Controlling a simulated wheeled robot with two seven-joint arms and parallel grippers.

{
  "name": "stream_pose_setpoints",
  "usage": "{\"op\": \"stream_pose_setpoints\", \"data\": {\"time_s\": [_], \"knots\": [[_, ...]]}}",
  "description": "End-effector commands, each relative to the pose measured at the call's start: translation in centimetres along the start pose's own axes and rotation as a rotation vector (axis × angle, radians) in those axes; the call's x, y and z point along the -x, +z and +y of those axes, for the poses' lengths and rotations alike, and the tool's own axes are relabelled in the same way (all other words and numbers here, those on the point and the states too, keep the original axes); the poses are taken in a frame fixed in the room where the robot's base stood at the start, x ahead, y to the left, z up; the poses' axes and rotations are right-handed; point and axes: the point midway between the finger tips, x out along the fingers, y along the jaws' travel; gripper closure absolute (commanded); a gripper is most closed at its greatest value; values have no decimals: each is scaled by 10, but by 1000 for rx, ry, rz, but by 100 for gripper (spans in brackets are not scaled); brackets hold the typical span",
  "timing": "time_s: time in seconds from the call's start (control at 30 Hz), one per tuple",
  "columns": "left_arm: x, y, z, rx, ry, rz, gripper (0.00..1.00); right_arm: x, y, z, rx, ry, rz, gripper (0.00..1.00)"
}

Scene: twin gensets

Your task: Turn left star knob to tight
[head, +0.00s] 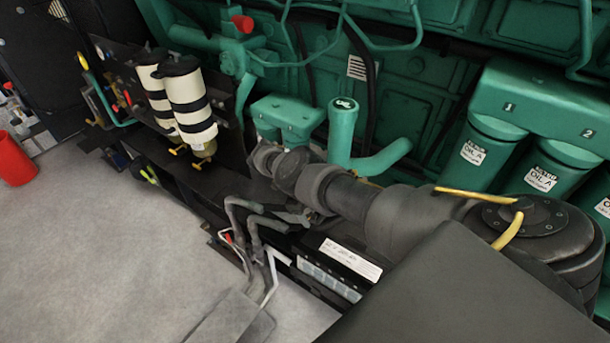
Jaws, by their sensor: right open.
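Two cream filter canisters with black bands stand side by side at upper left, a front one (190,105) and a rear one (152,92). Small yellow knob-like parts show below them, one at the left (175,150) and one nearer (197,166). They are too small to tell a star shape or how tight they are. My right arm comes in from the right across the green engine. My left gripper is not in view.
Grey bent cable ends (238,203) and a labelled battery (322,278) sit below my right gripper. A green capped oil filler (342,130) stands behind my forearm. A red cylinder (14,160) stands at the left edge. The grey floor (90,250) is clear.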

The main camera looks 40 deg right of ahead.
Motion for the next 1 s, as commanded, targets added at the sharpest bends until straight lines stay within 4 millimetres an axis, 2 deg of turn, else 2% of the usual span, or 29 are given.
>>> {"op": "stream_pose_setpoints", "data": {"time_s": [0.17,0.3,0.37,0.7,1.0], "knots": [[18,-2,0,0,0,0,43,34,-2,-1,2,-1,-3,43],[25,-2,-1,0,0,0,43,59,-3,-1,5,-1,-1,43],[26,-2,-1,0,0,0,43,60,-2,0,3,-5,2,43],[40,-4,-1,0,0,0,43,92,-2,0,0,-3,2,43],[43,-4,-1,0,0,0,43,104,-1,0,-1,0,1,43]]}}
